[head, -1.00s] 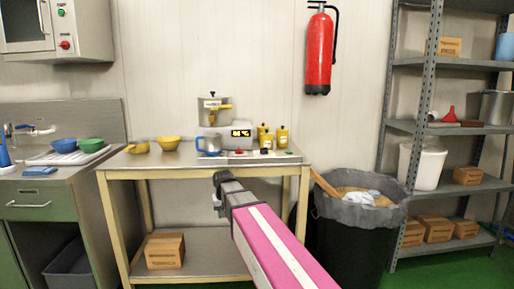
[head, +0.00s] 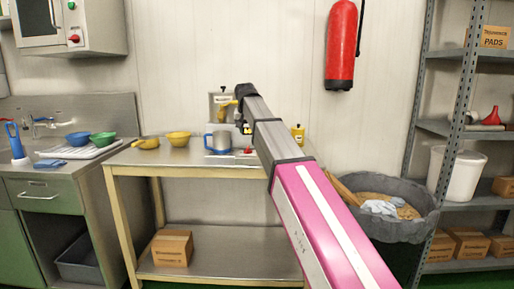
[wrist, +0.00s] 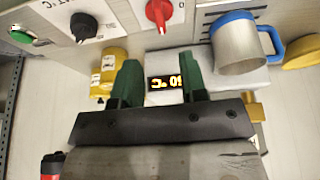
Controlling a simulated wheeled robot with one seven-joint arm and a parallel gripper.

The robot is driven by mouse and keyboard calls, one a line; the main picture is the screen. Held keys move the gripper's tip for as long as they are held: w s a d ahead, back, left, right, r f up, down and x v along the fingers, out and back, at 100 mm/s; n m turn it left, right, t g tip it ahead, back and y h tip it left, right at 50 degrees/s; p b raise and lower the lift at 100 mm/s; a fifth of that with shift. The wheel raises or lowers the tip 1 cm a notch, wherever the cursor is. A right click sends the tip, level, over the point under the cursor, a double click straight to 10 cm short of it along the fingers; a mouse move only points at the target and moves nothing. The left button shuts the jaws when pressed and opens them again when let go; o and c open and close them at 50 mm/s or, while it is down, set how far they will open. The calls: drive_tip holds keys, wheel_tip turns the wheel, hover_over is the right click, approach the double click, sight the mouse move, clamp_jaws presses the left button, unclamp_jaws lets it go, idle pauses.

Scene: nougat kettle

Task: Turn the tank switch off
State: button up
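In the wrist view, a panel at the top carries a red knob (wrist: 159,12), a black knob (wrist: 84,27) and a green button (wrist: 22,36). I cannot tell from the markings which is the tank switch. A lit display (wrist: 166,84) shows behind the fingers. In the head view, my arm hides much of the appliance and panel.
A metal mug with a blue handle (head: 217,141) stands beside the red knob. A yellow container (head: 298,133) is to the right. Yellow bowls (head: 178,138) sit left on the bench (head: 200,170). A bin (head: 404,223) stands right.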

sight(248, 147)
drive_tip(key=x, duration=1)
drive_tip(key=shift+w+f, duration=0.2)
drive_tip(key=shift+f, duration=0.05)
clamp_jaws()
